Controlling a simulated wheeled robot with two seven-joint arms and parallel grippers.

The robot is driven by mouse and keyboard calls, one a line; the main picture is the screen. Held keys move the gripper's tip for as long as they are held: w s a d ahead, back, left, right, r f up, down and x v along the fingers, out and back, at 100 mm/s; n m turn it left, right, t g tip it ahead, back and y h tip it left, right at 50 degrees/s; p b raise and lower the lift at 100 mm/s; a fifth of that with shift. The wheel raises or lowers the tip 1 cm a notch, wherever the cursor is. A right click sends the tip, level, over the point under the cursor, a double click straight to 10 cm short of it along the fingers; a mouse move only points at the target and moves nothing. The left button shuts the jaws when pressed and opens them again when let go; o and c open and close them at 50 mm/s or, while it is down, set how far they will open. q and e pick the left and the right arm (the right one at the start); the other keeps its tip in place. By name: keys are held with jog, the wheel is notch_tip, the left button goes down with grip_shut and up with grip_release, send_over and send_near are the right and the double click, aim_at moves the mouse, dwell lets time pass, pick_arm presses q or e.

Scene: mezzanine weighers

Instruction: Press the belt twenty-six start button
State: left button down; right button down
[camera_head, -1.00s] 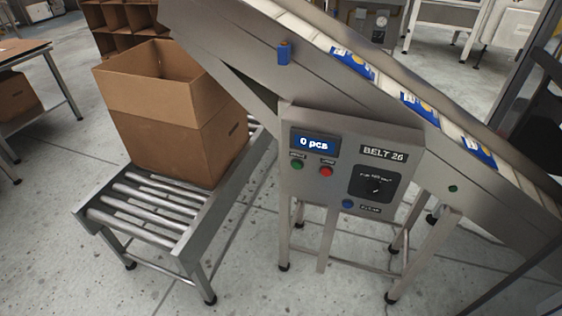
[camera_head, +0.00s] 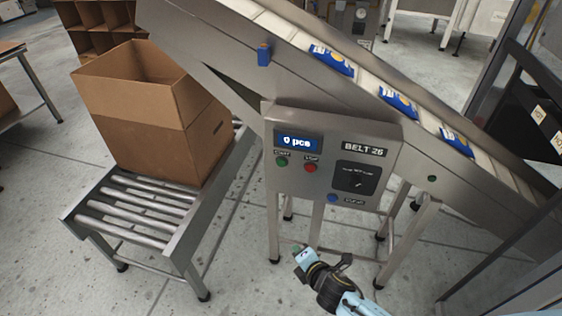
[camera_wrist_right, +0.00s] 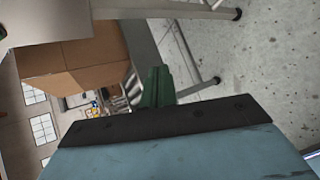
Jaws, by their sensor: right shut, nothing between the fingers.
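The belt twenty-six control panel (camera_head: 300,225) hangs on the side of the sloping conveyor, with a "BELT 26" label (camera_head: 363,149). The green start button (camera_head: 282,161) is at its upper left, under the display (camera_head: 297,142) reading "0 pcs". A red stop button (camera_head: 311,168) is just right of it. My right gripper (camera_head: 298,249) is shut and empty, below the panel and apart from it, low in the head view. Its green fingers (camera_wrist_right: 157,88) also show in the right wrist view. My left gripper is not in view.
Blue packets (camera_head: 398,103) lie on the belt. A cardboard box (camera_head: 155,128) stands on a roller table (camera_head: 180,247) to the left. Steel legs stand under the panel.

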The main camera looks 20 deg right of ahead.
aim_at(281, 163)
jog(key=w+a+r+n+t+y, duration=0.1)
jog(key=w+a+r+n+t, duration=0.1)
jog(key=r, duration=0.7)
jog(key=w+a+r+n+t+y, duration=0.1)
jog(key=w+a+r+n+t, duration=0.1)
jog(key=r+n, duration=0.4)
notch_tip(281, 163, up, 3)
jog(key=shift+w+a+r+p, duration=0.2)
jog(key=shift+w+a+p, duration=0.25)
jog(key=shift+w+a, duration=0.6)
jog(key=shift+w+d, duration=0.25)
jog(key=w+d, duration=0.4)
jog(key=w, duration=0.3)
jog(key=shift+d, duration=0.4)
jog(key=shift+w, duration=0.1)
jog(key=shift+w+d, duration=0.25)
jog(key=shift+w, duration=0.05)
